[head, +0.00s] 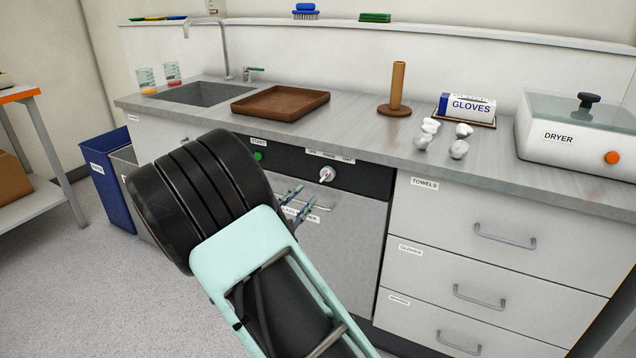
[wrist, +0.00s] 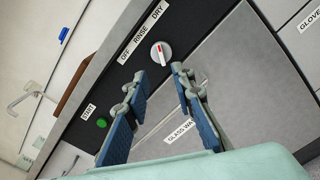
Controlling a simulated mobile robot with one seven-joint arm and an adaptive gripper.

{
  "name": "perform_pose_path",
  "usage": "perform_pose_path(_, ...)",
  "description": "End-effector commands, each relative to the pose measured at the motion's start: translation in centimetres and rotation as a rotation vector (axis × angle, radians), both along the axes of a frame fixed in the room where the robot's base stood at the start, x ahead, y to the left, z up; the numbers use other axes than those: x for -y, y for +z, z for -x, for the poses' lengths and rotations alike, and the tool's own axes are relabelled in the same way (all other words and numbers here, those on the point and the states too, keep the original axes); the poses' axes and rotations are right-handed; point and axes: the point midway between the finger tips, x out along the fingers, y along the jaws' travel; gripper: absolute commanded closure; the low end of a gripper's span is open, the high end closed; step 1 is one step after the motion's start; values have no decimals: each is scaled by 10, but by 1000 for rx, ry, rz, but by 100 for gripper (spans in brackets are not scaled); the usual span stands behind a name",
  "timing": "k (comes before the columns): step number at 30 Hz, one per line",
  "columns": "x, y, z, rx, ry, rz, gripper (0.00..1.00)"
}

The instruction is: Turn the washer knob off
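The washer knob (head: 326,174) is a small white round dial with a red mark on the black front panel. It also shows in the wrist view (wrist: 161,53), just beyond my fingertips. Labels OFF, RINSE and DRY sit above it; the red mark seems to point toward the DRY side, though it is small. My gripper (head: 303,201) is open and empty, with two blue-padded fingers, in front of the washer door (head: 335,235). In the wrist view my gripper (wrist: 158,84) has a clear gap between its fingertips, which look apart from the knob.
A green START button (head: 258,156) is left on the panel. The counter above holds a brown tray (head: 281,103), a wooden post (head: 397,85), a glove box (head: 467,107) and a dryer (head: 570,140). Drawers with handles (head: 505,236) stand right; a blue bin (head: 103,172) stands left.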

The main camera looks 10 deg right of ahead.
Motion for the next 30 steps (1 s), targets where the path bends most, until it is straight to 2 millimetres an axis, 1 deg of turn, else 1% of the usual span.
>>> perform_pose_path(1,6,0,-5,3,-5,0,77)
perform_pose_path(5,20,-1,-24,3,-8,-1,77)
perform_pose_path(9,37,-1,-46,2,-7,-1,77)
perform_pose_path(15,54,0,-71,2,-5,-2,77)
perform_pose_path(21,61,1,-81,1,-5,-2,77)
perform_pose_path(29,61,1,-81,1,-4,-2,77)
perform_pose_path(30,61,1,-81,1,-4,-2,81)
